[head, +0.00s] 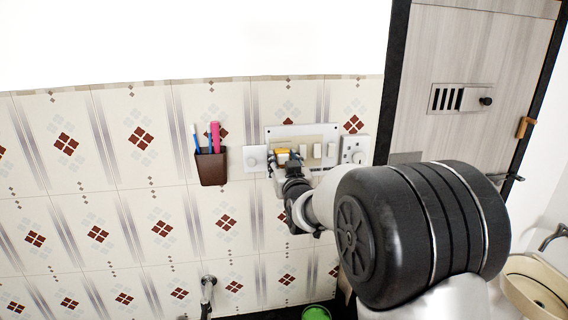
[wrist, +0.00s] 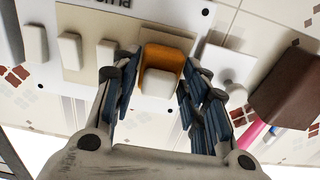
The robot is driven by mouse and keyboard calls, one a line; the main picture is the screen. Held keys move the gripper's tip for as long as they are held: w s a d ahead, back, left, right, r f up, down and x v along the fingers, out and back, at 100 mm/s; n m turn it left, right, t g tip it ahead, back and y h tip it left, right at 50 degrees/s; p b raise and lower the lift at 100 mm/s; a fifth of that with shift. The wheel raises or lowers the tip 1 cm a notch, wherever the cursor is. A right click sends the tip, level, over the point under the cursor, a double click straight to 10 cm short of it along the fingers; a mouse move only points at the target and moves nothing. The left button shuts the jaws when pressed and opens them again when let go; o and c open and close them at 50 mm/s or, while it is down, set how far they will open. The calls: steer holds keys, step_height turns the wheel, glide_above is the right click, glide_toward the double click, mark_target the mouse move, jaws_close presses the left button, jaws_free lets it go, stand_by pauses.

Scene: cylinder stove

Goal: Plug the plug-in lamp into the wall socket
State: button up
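The plug-in lamp (wrist: 165,62), an orange body with a white block on its near face, is in front of the wall socket panel. In the head view the lamp (head: 283,151) shows as a small orange patch at the panel's left part. My gripper (wrist: 161,78) has its dark fingers close against both sides of the lamp and looks shut on it; it also shows in the head view (head: 281,163). The socket panel (wrist: 75,20) is a beige plate on a white board. The lamp hides the socket behind it, and I cannot tell whether its prongs are in.
White switches (wrist: 70,50) stand beside the lamp on the panel. A round-knobbed white plate (head: 255,157) and a brown pen holder (head: 211,167) are on the tiled wall to the left. Another knobbed plate (head: 354,152) is to the right, near a door (head: 460,50).

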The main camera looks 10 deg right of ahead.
steer(key=o, duration=0.3)
steer(key=shift+o, duration=0.2)
steer(key=shift+s, duration=0.1)
steer(key=s, duration=1.2)
steer(key=shift+w, duration=0.1)
